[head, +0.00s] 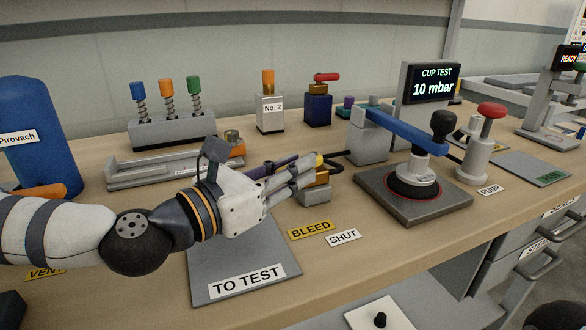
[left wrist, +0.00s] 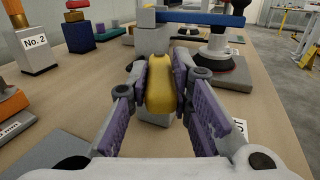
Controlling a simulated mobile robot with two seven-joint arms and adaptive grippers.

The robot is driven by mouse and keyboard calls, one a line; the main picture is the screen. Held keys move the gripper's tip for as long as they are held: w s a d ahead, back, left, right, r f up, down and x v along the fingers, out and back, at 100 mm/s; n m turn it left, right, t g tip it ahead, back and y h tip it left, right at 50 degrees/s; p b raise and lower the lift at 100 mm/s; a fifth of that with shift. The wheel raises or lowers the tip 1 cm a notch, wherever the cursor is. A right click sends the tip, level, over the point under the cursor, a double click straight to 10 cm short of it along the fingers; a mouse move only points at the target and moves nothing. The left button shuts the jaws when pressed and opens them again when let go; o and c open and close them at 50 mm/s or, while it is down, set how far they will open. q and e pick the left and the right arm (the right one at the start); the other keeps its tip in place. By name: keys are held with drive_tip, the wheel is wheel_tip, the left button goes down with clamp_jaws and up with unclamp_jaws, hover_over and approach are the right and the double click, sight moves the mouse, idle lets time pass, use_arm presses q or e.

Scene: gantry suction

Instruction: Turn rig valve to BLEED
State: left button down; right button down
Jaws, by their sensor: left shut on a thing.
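The rig valve has a yellow handle, seen between my fingers in the left wrist view (left wrist: 162,84). In the head view only a small part of the valve handle (head: 319,159) shows past the fingers. My left gripper (head: 305,172) is shut on this handle, with one purple-padded finger on each side. The yellow BLEED label (head: 311,230) and the white SHUT label (head: 343,237) lie on the bench in front of the valve. Which label the handle points to cannot be told. My right gripper is not in view.
The cup test stand (head: 413,195) with its blue arm and a display reading 10 mbar is right of the valve. A red-topped pump (head: 478,150) stands beyond it. The grey TO TEST plate (head: 215,262) lies under my left arm. Spring cups and No. 2 block (head: 269,112) stand behind.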

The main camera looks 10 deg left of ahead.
use_arm(q)
drive_tip(key=shift+w+a+r, duration=0.1)
drive_tip(key=c, duration=1.4)
unclamp_jaws()
drive_tip(key=shift+w, duration=0.1)
drive_tip(key=shift+c, duration=0.2)
drive_tip(key=v, duration=0.7)
drive_tip(key=shift+s, duration=0.25)
